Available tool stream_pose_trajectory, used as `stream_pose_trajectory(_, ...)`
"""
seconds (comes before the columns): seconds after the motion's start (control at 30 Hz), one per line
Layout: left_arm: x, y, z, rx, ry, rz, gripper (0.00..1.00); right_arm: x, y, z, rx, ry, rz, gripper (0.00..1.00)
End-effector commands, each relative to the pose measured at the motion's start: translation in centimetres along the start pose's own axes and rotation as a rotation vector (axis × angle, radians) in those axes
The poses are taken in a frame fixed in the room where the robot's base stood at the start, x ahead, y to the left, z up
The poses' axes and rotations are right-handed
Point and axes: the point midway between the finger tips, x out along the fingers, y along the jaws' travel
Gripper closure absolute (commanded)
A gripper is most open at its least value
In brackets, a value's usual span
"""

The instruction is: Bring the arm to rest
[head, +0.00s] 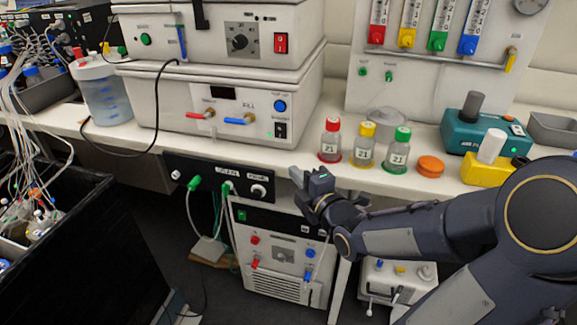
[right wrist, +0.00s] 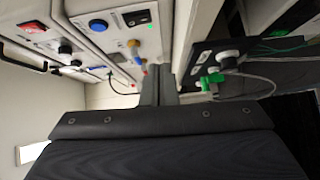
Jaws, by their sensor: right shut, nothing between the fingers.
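My right arm comes in from the right in the head view, in front of the bench. Its gripper (head: 297,176) is shut and empty, in front of the bench's front edge, left of and below the red-capped bottle (head: 330,139). In the right wrist view the shut fingers (right wrist: 158,85) point toward the stacked white instruments and the bench edge. I cannot tell the exact gap to the bench. My left gripper is not in view.
Bottles with yellow (head: 363,145) and green caps (head: 396,150) and an orange lid (head: 430,166) stand near the bench edge. Stacked white instruments (head: 225,90) stand left. A black panel with a green plug (head: 227,187) and a white-fronted unit (head: 285,250) are below the bench.

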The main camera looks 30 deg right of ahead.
Motion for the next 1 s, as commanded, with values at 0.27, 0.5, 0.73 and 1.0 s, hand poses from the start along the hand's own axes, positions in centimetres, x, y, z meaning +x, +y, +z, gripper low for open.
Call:
stream_pose_trajectory(0.27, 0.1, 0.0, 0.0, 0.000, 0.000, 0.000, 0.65, -1.2, -0.2, -0.1, 0.000, 0.001, -0.001, 1.00)
stream_pose_trajectory(0.5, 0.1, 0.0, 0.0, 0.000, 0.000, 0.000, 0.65, -1.2, -0.2, -0.1, 0.000, 0.001, -0.001, 1.00)
stream_pose_trajectory(0.73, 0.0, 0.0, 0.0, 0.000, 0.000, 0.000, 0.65, -1.2, -0.1, -0.1, 0.002, 0.001, -0.002, 1.00)
stream_pose_trajectory(1.0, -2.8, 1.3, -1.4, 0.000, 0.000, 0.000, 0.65, -3.4, 1.6, -1.0, 0.417, -0.053, -0.208, 1.00)
